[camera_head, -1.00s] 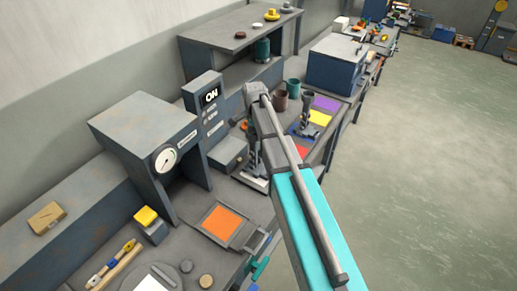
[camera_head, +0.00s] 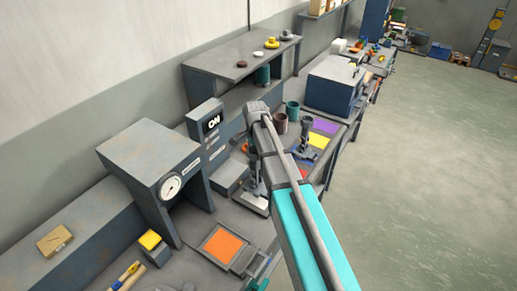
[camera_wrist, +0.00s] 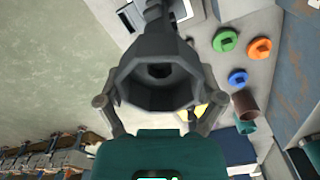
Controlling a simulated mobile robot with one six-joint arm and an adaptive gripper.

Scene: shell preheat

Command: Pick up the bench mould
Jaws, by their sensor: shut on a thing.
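In the wrist view the bench mould (camera_wrist: 160,92) is a dark grey, many-sided hollow cup with a hole inside and a narrow part running up out of the top of the picture. My gripper (camera_wrist: 160,108) is shut on it, one finger against each side. The lower part of the mould is hidden. In the head view my arm covers much of the area around the grip, so I cannot tell there how high the mould is above the bench.
A dark upright thing (camera_head: 307,140) is by the purple, yellow and red pads. An orange-floored tray (camera_head: 223,245) and gauge press (camera_head: 150,160) are nearer. Floor at right is clear.

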